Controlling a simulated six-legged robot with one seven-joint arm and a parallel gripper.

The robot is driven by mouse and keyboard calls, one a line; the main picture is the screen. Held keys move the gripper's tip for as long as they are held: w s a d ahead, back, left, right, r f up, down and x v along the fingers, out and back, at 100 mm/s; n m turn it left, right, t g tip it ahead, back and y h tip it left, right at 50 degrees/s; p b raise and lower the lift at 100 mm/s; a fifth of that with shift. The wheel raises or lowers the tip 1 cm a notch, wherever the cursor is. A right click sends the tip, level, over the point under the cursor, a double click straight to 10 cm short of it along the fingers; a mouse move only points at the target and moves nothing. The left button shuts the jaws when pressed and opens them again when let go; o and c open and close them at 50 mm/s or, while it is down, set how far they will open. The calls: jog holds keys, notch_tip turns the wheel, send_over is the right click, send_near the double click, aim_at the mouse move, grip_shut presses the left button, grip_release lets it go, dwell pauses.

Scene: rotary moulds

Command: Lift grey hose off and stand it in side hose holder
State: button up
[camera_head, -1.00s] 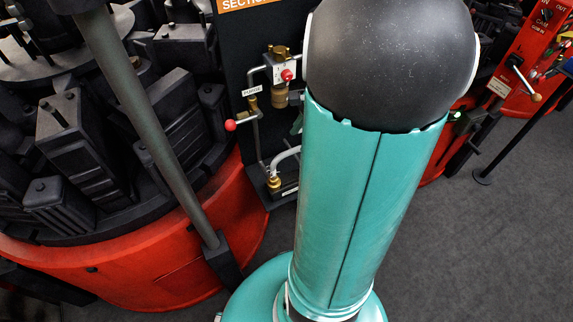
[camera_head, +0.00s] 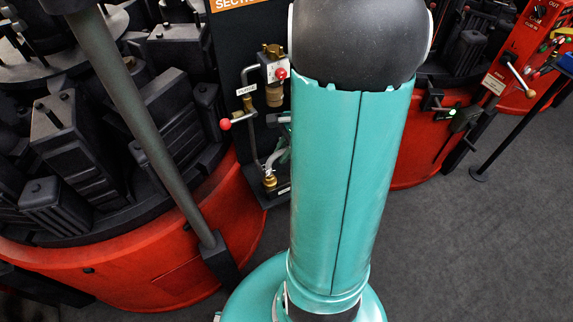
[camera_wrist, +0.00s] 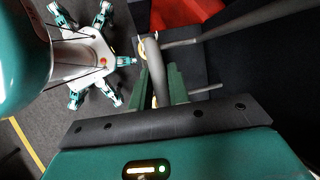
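The grey hose (camera_wrist: 154,70) shows in the wrist view, bent at its top, with brass-coloured rings by its ends. My gripper (camera_wrist: 158,82) has its two green fingers one on each side of it; they stand apart, and firm contact is not clear. In the head view the hose (camera_head: 277,156) curves up from a brass fitting (camera_head: 269,180) low on the black panel (camera_head: 232,70). My arm hides much of it, and only bits of my green fingers show beside it. I cannot pick out the side hose holder.
A red-knobbed valve (camera_head: 225,124) and a second red-knobbed valve (camera_head: 281,74) stick out above the hose. A grey post (camera_head: 150,130) stands left, before the red round mould base (camera_head: 170,262). Grey floor (camera_head: 480,250) is clear at right.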

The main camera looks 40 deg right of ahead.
grip_shut()
jog(key=shift+r, duration=0.1)
dwell(1.2)
jog(key=shift+w+r, duration=0.1)
jog(key=shift+r, duration=0.4)
notch_tip(320, 180, up, 2)
jog(key=shift+r, duration=0.2)
jog(key=s+a+r, duration=0.4)
jog(key=s+r, duration=0.5)
jog(key=s, duration=0.4)
jog(key=shift+s+r, duration=0.25)
jog(key=shift+s, duration=0.05)
jog(key=shift+s+d, duration=0.1)
